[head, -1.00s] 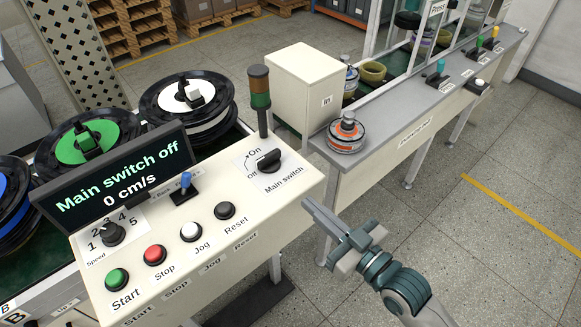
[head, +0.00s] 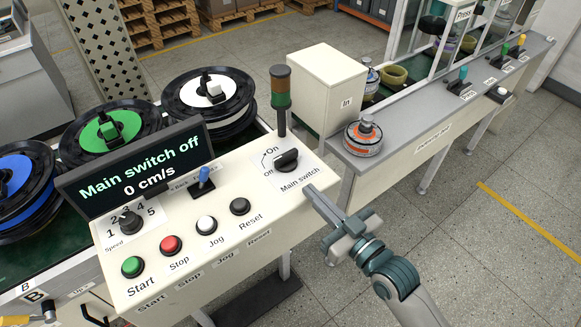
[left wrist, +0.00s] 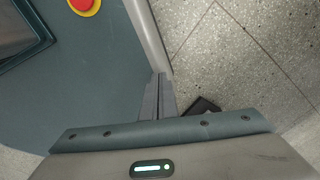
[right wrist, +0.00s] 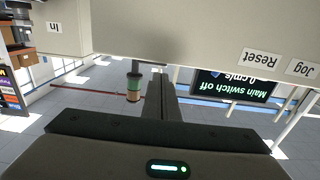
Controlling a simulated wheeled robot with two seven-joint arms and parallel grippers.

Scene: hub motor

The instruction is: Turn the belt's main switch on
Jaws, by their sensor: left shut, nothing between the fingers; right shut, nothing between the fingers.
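The main switch (head: 287,160) is a black rotary knob at the right end of the cream control panel (head: 255,228), with On and Off marks beside it. The display (head: 135,172) reads "Main switch off" and 0 cm/s; it shows upside down in the right wrist view (right wrist: 232,87). My right gripper (head: 311,190) is shut and empty, its tips near the panel's right front edge, just short of the knob and apart from it. Its fingers also show in the right wrist view (right wrist: 156,82). My left gripper (left wrist: 157,82) is shut and empty, away from the panel, over the floor.
A stack light (head: 281,100) stands close behind the switch. A blue-tipped lever (head: 204,178), a speed knob (head: 130,221) and several push buttons share the panel. A cream box (head: 327,88) and a grey bench (head: 440,105) lie beyond. The floor at right is clear.

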